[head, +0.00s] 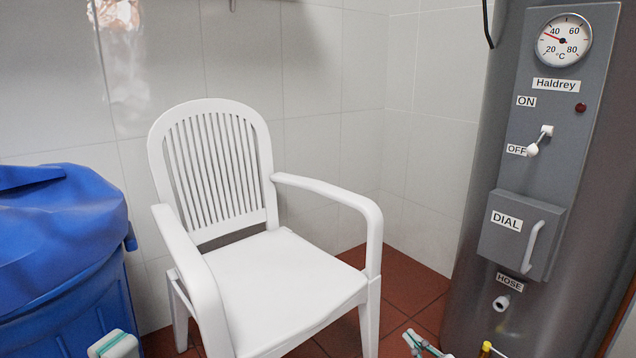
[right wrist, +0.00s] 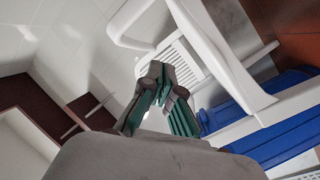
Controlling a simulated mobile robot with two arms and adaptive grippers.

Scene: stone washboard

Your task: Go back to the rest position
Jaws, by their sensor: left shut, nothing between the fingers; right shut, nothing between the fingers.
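My left gripper (head: 114,345) shows only as a white and green piece at the bottom left of the head view, in front of the blue bin. It is shut and empty; the rest of it is cut off. My right gripper (head: 424,346) shows in part at the bottom edge, between the white chair and the grey boiler. The right wrist view shows its green-lined fingers (right wrist: 158,82) brought together with nothing held. In that view the chair (right wrist: 222,62) lies behind the fingers, apparently apart from them.
A white plastic armchair (head: 285,280) stands on red floor tiles (head: 410,297). A blue bin (head: 70,285) is at left. The grey boiler (head: 468,230) at right has a dial cover (head: 520,235), switch lever (head: 540,140), gauge (head: 563,40) and hose outlet (head: 501,303).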

